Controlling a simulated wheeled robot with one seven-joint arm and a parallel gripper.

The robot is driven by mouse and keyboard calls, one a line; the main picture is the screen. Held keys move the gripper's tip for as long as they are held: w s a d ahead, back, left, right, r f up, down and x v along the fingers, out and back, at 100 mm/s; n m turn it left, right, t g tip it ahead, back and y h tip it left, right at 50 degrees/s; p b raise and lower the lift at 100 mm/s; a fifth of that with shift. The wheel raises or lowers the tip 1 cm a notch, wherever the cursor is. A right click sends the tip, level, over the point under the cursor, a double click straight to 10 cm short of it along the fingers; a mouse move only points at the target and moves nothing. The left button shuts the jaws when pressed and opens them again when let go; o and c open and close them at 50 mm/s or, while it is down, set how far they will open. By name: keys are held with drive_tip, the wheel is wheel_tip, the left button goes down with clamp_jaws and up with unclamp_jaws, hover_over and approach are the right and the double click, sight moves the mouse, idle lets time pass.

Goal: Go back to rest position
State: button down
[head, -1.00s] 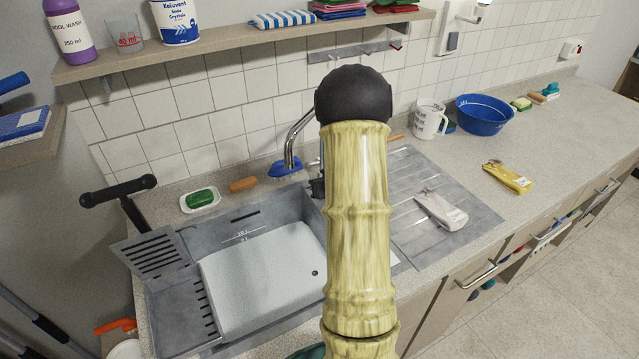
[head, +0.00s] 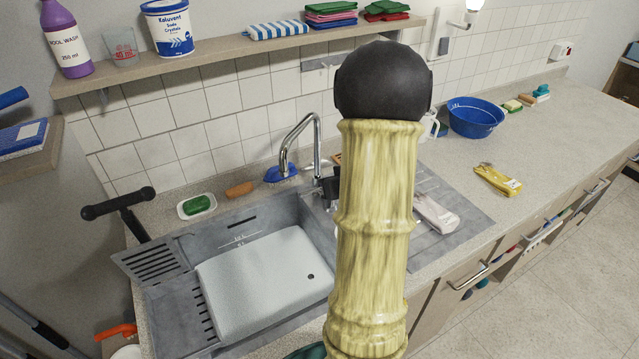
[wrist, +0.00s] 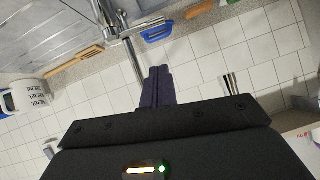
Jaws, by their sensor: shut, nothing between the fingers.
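My gripper (wrist: 158,86) shows in the wrist view as two dark fingers pressed together, with nothing between them. It is in front of the tiled wall, near the tap (wrist: 122,40). In the head view my arm, yellowish with a black rounded end, rises through the middle and hides my gripper. Behind and beside the arm are the grey sink (head: 215,244) with the tap (head: 290,140) and the drainer, partly covered by the arm.
A shelf (head: 235,57) with bottles, tubs and folded cloths runs along the wall above the sink. A blue basin (head: 475,118), a white jug (wrist: 32,93) and yellow gloves (head: 497,179) stand or lie on the counter (head: 545,130). Floor is free at the lower right.

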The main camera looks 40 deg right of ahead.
drive_tip(key=shift+v, duration=1.1)
drive_tip(key=shift+w+a+r, duration=0.1)
drive_tip(key=shift+a, duration=0.05)
drive_tip(key=a+g+h, duration=0.2)
drive_tip(key=a+g, duration=0.2)
drive_tip(key=a, duration=0.7)
drive_tip(key=s+a+n+g+y, duration=0.1)
drive_tip(key=s+a+g, duration=0.1)
drive_tip(key=s+a, duration=0.3)
drive_tip(key=s+a+f+n+g+y, duration=0.1)
drive_tip(key=s+a+g, duration=0.1)
drive_tip(key=s+a, duration=0.3)
drive_tip(key=a, duration=0.4)
drive_tip(key=shift+s+a+f+g, duration=0.2)
drive_tip(key=shift+a+f+g, duration=0.1)
drive_tip(key=shift+a+g, duration=0.1)
